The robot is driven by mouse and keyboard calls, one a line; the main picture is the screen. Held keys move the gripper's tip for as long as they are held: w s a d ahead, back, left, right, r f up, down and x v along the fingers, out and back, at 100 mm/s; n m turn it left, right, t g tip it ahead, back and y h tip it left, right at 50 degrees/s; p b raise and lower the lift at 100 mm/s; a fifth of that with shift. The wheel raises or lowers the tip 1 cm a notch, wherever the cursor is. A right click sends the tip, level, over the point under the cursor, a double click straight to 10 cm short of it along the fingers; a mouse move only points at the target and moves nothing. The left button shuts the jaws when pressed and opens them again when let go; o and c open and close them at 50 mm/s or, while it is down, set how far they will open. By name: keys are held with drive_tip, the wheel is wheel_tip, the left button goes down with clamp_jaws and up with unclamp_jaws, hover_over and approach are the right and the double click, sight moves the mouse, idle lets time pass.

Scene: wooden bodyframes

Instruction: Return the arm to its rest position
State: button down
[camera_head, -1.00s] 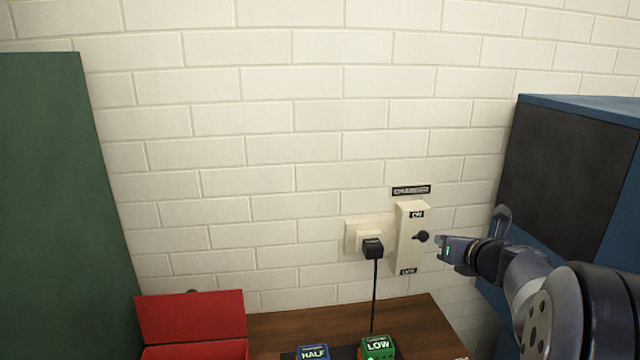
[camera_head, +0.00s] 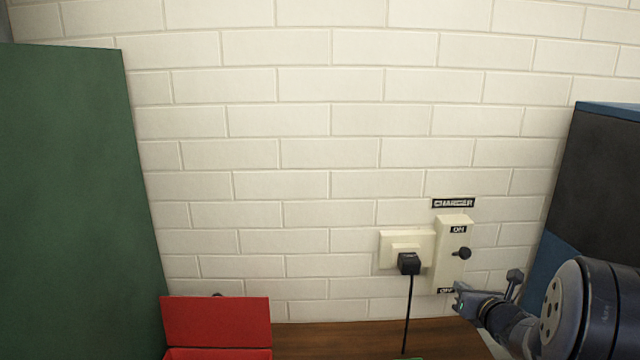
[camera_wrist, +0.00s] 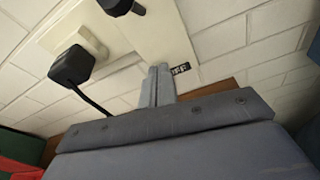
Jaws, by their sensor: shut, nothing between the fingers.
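My gripper (camera_head: 459,293) is at the lower right of the head view, just below the charger switch box, with its fingers shut and empty. In the wrist view its closed fingers (camera_wrist: 158,85) point at the wall and cover part of the OFF label. The cream switch box (camera_head: 452,254) has a dark knob (camera_head: 462,253) between the ON and OFF labels. The knob also shows at the top of the wrist view (camera_wrist: 122,6). The fingers are apart from the knob. My arm enters from the right edge.
A black plug (camera_head: 409,263) sits in the wall socket (camera_head: 388,250), its cord hanging to the wooden table (camera_head: 340,340). An open red box (camera_head: 216,322) is at lower left. A green panel (camera_head: 75,200) stands left, a dark and blue cabinet (camera_head: 600,190) right.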

drive_tip(key=shift+w+f+t+b, duration=0.15)
drive_tip(key=shift+f+t+b, duration=0.25)
drive_tip(key=shift+t+b, duration=0.35)
drive_tip(key=shift+r, duration=0.15)
